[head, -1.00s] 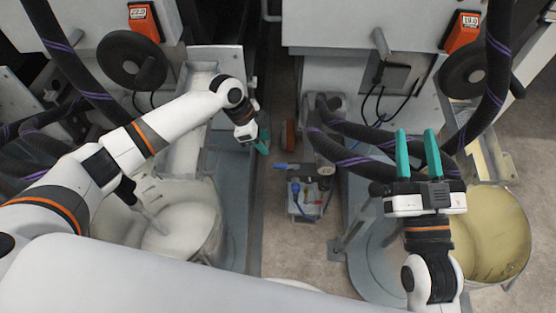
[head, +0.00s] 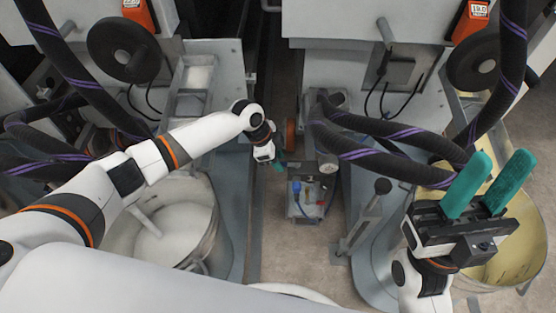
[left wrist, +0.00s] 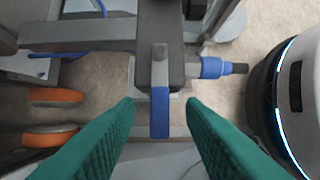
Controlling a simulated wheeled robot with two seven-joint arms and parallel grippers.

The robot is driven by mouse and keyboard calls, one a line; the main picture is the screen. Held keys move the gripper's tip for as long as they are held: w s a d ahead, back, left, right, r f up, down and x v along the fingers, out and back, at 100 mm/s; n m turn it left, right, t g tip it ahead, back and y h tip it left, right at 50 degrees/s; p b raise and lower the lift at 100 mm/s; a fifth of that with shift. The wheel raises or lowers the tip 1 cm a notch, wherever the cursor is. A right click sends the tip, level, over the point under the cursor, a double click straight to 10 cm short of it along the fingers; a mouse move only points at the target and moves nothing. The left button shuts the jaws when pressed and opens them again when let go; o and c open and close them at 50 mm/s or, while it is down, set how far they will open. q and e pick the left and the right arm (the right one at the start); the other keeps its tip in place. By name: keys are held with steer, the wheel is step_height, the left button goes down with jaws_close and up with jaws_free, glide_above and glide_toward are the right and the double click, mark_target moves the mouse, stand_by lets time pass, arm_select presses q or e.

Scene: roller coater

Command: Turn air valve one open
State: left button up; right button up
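The air valve has a blue lever handle (left wrist: 160,112) on a grey metal stem in the left wrist view. It points down the picture and lies between the two teal fingertips of my left gripper (left wrist: 160,105), with gaps on both sides. In the head view my left gripper (head: 281,165) is beside the small grey pump unit and hides part of it, including this handle. My right gripper (head: 480,185) is open and empty, fingers pointing up, in front of the yellow bucket.
The grey pump unit (head: 305,203) has a blue fitting (left wrist: 211,68) and orange wheels (left wrist: 52,97). Black hoses (head: 390,135) hang at right. A white bucket (head: 205,205) and a yellow bucket (head: 515,240) stand either side. Floor between the machines is partly clear.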

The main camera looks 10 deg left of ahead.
arm_select(q)
steer(key=shift+f, duration=0.1)
steer(key=shift+c, duration=0.6)
jaws_close()
